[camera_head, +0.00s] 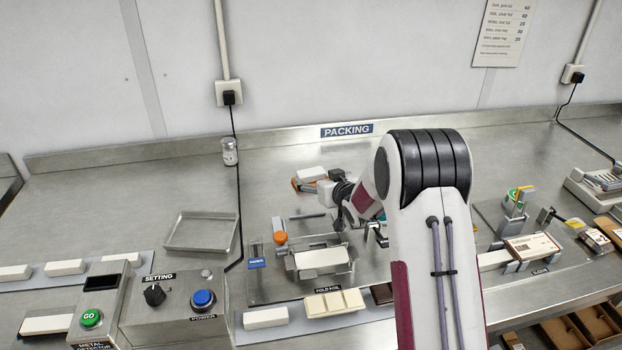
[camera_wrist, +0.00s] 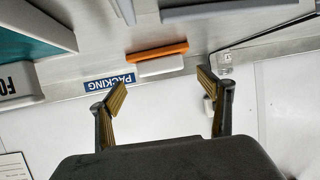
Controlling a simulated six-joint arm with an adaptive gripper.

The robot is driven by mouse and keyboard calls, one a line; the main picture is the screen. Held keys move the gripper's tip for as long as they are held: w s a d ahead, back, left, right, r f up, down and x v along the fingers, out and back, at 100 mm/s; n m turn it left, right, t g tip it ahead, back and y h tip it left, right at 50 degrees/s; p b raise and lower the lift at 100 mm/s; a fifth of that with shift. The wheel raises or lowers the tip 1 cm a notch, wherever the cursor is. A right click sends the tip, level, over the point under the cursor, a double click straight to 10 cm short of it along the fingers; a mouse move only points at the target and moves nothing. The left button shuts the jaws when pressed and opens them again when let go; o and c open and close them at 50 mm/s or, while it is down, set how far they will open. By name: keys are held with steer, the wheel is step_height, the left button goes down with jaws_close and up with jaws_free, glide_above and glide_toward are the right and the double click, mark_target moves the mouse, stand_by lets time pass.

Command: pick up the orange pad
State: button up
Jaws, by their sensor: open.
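The orange pad (camera_wrist: 157,52) shows in the wrist view as a flat orange strip on the steel bench, with a white block (camera_wrist: 161,66) right against it. In the head view an orange edge (camera_head: 295,185) shows left of my wrist, with the white block (camera_head: 311,174) at it; the rest is partly hidden. My gripper (camera_wrist: 162,86) is open and empty, its two fingers apart. The pad lies beyond the fingertips and between their lines in the wrist view. In the head view my gripper (camera_head: 361,226) hangs above the bench, right of the pad, partly hidden by my arm.
A fixture with an orange knob (camera_head: 280,238) and a white bar (camera_head: 321,258) stands in front. An empty metal tray (camera_head: 201,248) and a small jar (camera_head: 229,152) are to the left. Control boxes (camera_head: 175,308) stand front left. The back wall (camera_head: 300,60) bounds the bench.

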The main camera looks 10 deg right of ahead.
mark_target(312, 173)
steer(key=shift+w, duration=0.1)
stand_by(0.3)
steer(key=shift+x, duration=2.5)
steer(key=shift+r, duration=0.2)
steer(key=c, duration=1.2)
